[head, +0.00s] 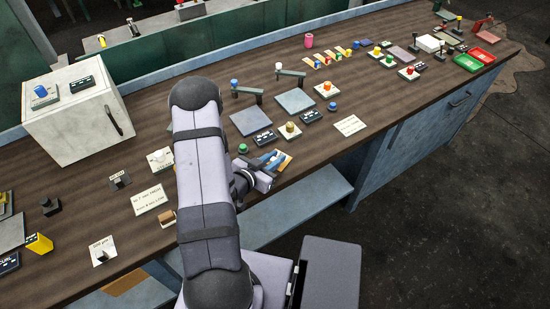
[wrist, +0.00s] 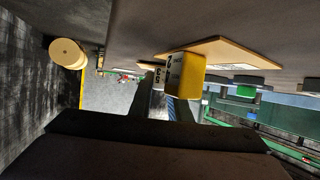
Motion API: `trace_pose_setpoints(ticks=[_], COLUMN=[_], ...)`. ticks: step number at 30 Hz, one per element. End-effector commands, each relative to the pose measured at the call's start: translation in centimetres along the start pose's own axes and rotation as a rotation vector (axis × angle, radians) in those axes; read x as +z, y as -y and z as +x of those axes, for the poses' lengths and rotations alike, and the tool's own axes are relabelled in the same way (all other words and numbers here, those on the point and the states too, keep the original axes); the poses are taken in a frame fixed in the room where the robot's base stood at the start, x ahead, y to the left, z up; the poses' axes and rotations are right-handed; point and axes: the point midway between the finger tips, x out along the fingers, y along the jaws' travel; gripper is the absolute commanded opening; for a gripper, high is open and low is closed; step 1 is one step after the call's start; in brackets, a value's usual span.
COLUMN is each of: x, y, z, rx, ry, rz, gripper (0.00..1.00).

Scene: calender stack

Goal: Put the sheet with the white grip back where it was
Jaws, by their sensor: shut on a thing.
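My gripper (head: 268,162) is low over the front edge of the bench, with its jaws closed. In the wrist view its dark fingers (wrist: 168,108) meet the lower end of a yellow block (wrist: 186,73) with black lettering. The block joins a thin tan plate (wrist: 225,47); an edge of a tan plate also shows beside the gripper in the head view (head: 286,162). The fingers hide the contact, and I cannot tell a white grip there. A post with a white top (head: 278,67) stands by a blue-grey plate (head: 295,101).
Another blue-grey plate (head: 251,120) and a blue-topped post (head: 234,83) stand close by. A white box (head: 75,120) stands at left. My arm hides part of the bench.

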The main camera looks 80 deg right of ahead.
Motion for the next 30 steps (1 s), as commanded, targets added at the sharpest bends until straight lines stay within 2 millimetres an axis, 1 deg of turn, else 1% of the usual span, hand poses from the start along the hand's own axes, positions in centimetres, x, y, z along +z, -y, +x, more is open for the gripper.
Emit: trace_pose_setpoints(ticks=[5, 6, 8, 9, 17, 22, 26, 30], x=[0.4, 0.4, 0.3, 0.3, 0.3, -0.2, 0.1, 0.1], y=[0.0, 0.0, 0.0, 0.0, 0.0, 0.0, 0.2, 0.2], z=[0.2, 0.2, 0.1, 0.1, 0.1, -0.1, -1.5, -3.9], rx=[0.0, 0.0, 0.0, 0.0, 0.0, 0.0, -0.004, -0.006], ry=[0.0, 0.0, 0.0, 0.0, 0.0, 0.0, 0.001, 0.0], rz=[0.0, 0.0, 0.0, -0.001, -0.001, -0.001, -0.003, -0.003], gripper=[0.0, 0.19, 0.33, 0.35, 0.35, 0.35, 0.35, 0.35])
